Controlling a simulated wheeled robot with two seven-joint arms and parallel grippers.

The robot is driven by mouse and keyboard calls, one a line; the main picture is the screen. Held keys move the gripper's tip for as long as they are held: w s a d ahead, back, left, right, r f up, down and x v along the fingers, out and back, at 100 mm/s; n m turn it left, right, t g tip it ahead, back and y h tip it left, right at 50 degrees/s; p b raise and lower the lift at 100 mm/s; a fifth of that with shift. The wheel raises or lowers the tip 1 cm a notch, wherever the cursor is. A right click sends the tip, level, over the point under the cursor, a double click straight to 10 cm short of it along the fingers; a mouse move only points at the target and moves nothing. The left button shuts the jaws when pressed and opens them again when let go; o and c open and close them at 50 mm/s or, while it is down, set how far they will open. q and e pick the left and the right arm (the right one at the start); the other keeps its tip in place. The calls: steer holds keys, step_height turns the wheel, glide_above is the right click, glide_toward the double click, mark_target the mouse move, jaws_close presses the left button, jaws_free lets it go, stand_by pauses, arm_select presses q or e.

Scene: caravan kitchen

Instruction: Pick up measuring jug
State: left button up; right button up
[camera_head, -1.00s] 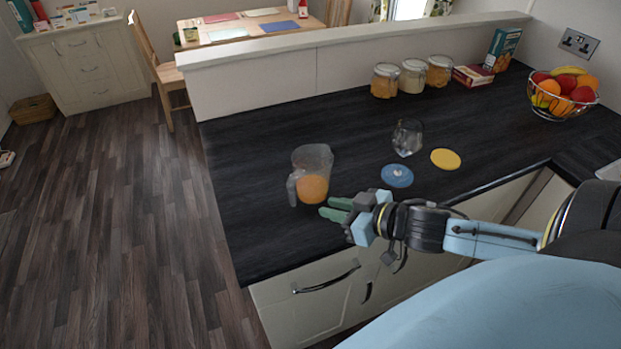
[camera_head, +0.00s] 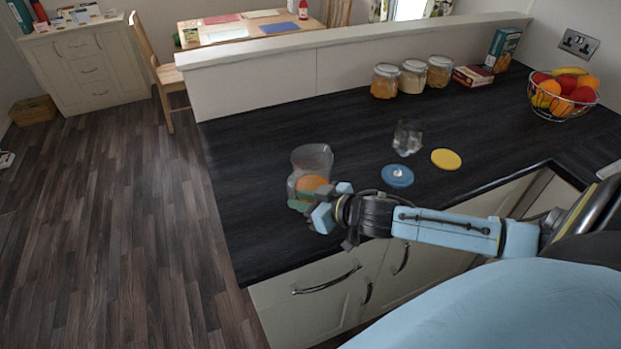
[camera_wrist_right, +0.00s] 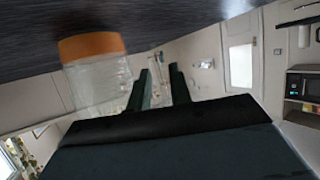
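The measuring jug (camera_head: 312,158) is clear plastic with orange liquid in its lower part. It stands on the dark worktop near its left end. My right gripper (camera_head: 302,202) is at the near side of the jug in the head view and covers its lower part and handle. In the right wrist view the jug (camera_wrist_right: 92,70) appears upside down, left of my right gripper's fingers (camera_wrist_right: 160,78). My left gripper is not in view.
A drinking glass (camera_head: 408,137), a blue disc (camera_head: 398,175) and a yellow disc (camera_head: 446,159) lie right of the jug. Storage jars (camera_head: 413,76) and a fruit bowl (camera_head: 562,95) stand farther back. The worktop left of the jug is clear.

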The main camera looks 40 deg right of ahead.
mark_target(292, 197)
steer(key=shift+x, duration=1.8)
steer(key=shift+r, duration=0.1)
jaws_close()
